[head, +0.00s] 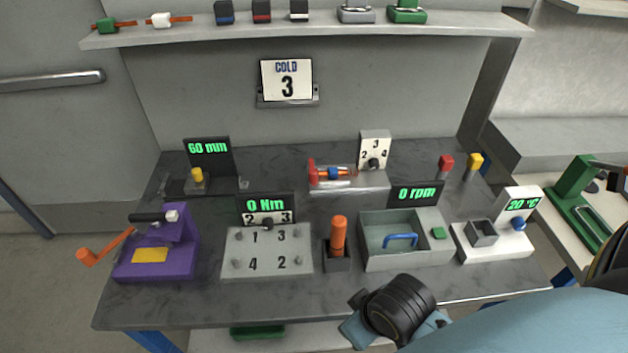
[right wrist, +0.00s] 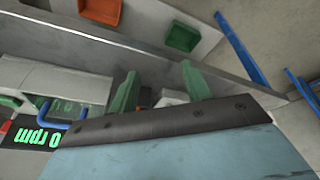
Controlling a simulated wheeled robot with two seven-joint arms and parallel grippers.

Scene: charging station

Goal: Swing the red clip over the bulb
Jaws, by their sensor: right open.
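A small fixture on the grey workbench (head: 131,297), back right of centre in the head view, has an upright red piece (head: 312,171) at its left end, which looks like the red clip. To its right lies a clear part with blue and orange bands (head: 336,173); I cannot tell for sure that this is the bulb. The red piece stands beside it, not over it. My right gripper (right wrist: 160,92) shows two green fingers, apart and empty, in the right wrist view. In the head view its fingers are hidden below my wrist at the front edge. My left gripper is out of view.
Between my right wrist and the fixture stand an orange-handled tool (head: 338,236) and a grey tray with a blue handle (head: 373,258). A numbered panel (head: 267,262) and purple crank device (head: 158,240) are left. A white heater box (head: 490,242) is right.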

